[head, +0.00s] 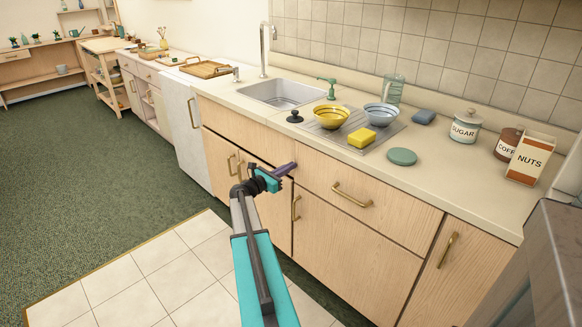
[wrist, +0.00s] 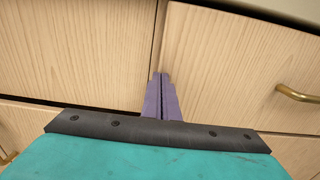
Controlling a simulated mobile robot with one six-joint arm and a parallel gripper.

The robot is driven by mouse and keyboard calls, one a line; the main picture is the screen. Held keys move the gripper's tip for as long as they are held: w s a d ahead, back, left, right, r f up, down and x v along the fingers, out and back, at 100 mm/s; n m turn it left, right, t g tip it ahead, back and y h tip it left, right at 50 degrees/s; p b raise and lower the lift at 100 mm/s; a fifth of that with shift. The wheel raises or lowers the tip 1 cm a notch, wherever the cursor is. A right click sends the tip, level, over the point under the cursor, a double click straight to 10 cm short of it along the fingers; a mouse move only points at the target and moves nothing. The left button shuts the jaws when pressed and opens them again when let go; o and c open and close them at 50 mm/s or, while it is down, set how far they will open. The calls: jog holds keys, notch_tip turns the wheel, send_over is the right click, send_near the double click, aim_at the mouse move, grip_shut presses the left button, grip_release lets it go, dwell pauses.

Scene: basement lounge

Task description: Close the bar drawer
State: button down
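A wide pale-wood drawer front (head: 385,210) with a brass bar handle sits under the counter, right of the sink. It also shows at the right in the wrist view (wrist: 235,60). It looks shut or nearly so; I cannot tell whether a small gap is left. My gripper (head: 292,167) is at the left end of this front, near the seam with the plain panel beside it. In the wrist view its purple fingers (wrist: 161,78) are together, with nothing between them. They point at the seam; whether they touch the wood is unclear.
The counter (head: 470,190) above holds a yellow bowl (head: 331,116), a blue-white bowl (head: 381,114), a yellow sponge (head: 361,138) and several containers. Cabinet doors with brass handles lie below and beside. A grey appliance (head: 540,255) stands at the right. Tiled floor (head: 150,285) at the left is clear.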

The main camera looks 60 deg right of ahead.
jog(key=shift+s+d+r, duration=0.2)
jog(key=shift+d+r, duration=0.1)
jog(key=shift+d, duration=0.25)
jog(key=shift+a, duration=0.1)
jog(key=v, duration=1.5)
jog(key=shift+f, duration=0.2)
